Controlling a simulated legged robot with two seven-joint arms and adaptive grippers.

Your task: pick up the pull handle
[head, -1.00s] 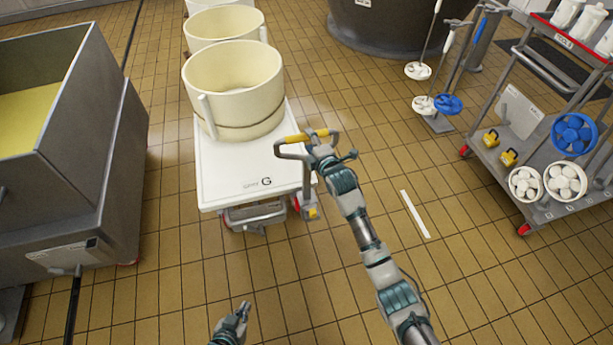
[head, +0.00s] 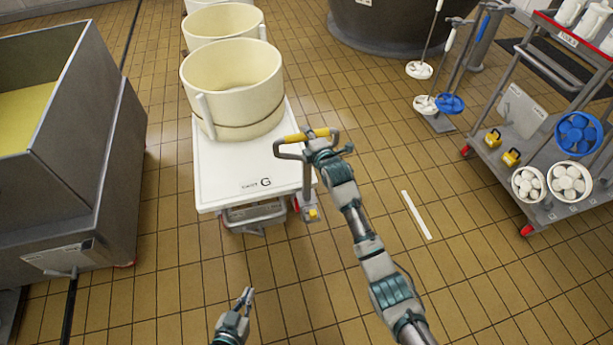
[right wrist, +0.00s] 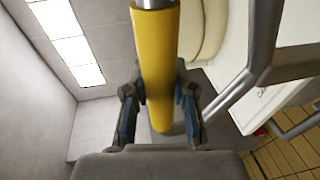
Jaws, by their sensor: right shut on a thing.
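The pull handle (head: 296,139) has a yellow grip on a grey metal frame and stands at the near right corner of a white cart. My right gripper (head: 316,146) is at the right part of the yellow grip. In the right wrist view the yellow grip (right wrist: 156,70) runs between the two fingers of my right gripper (right wrist: 160,100), which is shut on it. My left gripper (head: 247,297) is low in the head view, apart from the handle and the cart. Its fingers show a small gap and hold nothing.
The white cart (head: 235,183), marked G, carries a cream vat (head: 232,90). A grey metal trough (head: 60,130) stands at the left. A tool cart (head: 500,150) with buckets and scoops stands at the right. Tiled floor is clear in front of the white cart.

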